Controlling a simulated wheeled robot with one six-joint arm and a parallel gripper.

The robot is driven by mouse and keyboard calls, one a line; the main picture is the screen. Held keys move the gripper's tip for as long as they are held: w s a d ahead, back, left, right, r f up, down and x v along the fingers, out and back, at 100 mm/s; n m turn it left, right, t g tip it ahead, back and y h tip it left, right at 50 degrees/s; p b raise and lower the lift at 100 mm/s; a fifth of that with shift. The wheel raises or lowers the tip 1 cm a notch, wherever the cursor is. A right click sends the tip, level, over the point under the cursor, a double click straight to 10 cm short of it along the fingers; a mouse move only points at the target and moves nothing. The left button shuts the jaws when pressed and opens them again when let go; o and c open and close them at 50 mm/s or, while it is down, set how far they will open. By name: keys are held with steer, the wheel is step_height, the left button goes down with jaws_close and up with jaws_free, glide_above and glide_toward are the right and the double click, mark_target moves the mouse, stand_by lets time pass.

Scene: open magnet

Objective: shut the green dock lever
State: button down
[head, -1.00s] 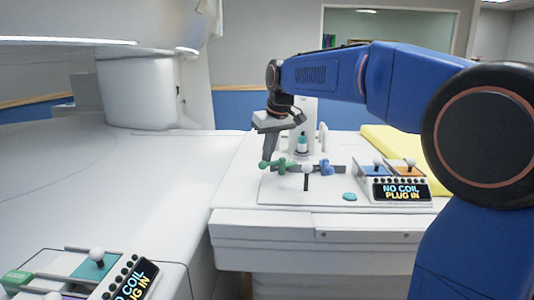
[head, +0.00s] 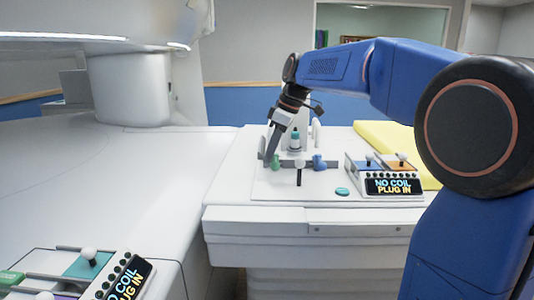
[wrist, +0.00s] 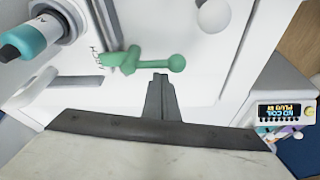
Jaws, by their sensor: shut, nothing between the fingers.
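The green dock lever (head: 276,162) sits at the left end of a grey bar on the white panel on the bench. In the wrist view the lever (wrist: 145,62) ends in a round green knob and points right, across the picture above my fingertips. My gripper (head: 268,160) leans down at the lever's left side and hides part of it. In the wrist view my gripper (wrist: 160,80) is shut and empty, its tips just below the lever's arm near the knob. I cannot tell whether they touch it.
A blue lever (head: 319,162) and a white-knobbed black stick (head: 299,165) stand right of the green lever. A teal disc (head: 342,191) and a "NO COIL PLUG IN" console (head: 393,186) are at the right.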

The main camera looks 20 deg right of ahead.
steer(key=shift+s+d, duration=0.15)
steer(key=shift+d, duration=0.15)
stand_by(0.4)
steer(key=shift+a+r, duration=0.1)
steer(key=shift+a, duration=0.45)
steer(key=shift+w+a+r, duration=0.35)
steer(key=shift+a+r, duration=0.05)
steer(key=shift+a, duration=0.25)
steer(key=shift+w+a+r, duration=0.3)
steer(key=shift+a+r, duration=0.05)
steer(key=shift+a, duration=0.25)
steer(key=v, duration=0.9)
steer(key=shift+w+d, duration=0.2)
steer(key=shift+d, duration=0.05)
